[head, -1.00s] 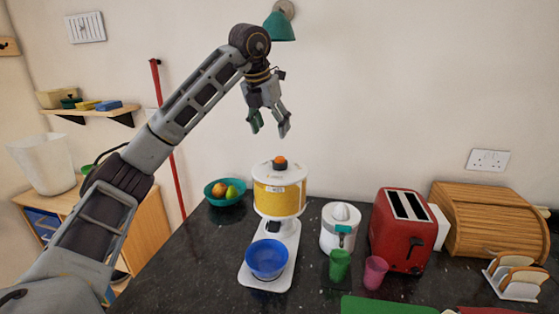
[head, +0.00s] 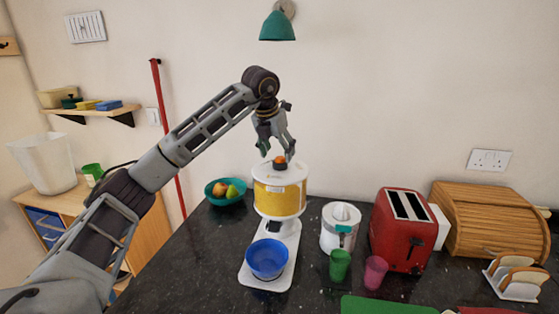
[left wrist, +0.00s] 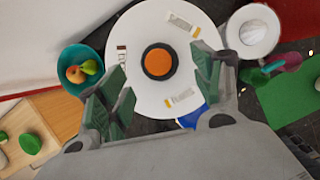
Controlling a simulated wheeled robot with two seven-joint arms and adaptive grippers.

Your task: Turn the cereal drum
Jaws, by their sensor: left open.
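The cereal drum (head: 279,196) is a white dispenser with a yellow-filled body, standing on a white base on the dark counter. An orange knob (head: 280,162) sits in a dark ring on its white lid; the knob also shows in the left wrist view (left wrist: 159,61). A blue bowl (head: 267,259) stands on the base under the drum. My left gripper (head: 278,156) is open and points down just above the lid, its fingers around the knob's height with a gap on both sides. In the left wrist view the fingers (left wrist: 160,90) are spread and empty. My right gripper does not show.
A teal fruit bowl (head: 225,193) stands left behind the drum. A white juicer (head: 340,228), a green cup (head: 340,265), a pink cup (head: 375,272) and a red toaster (head: 402,230) stand to its right. A teal lamp (head: 277,27) hangs on the wall above.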

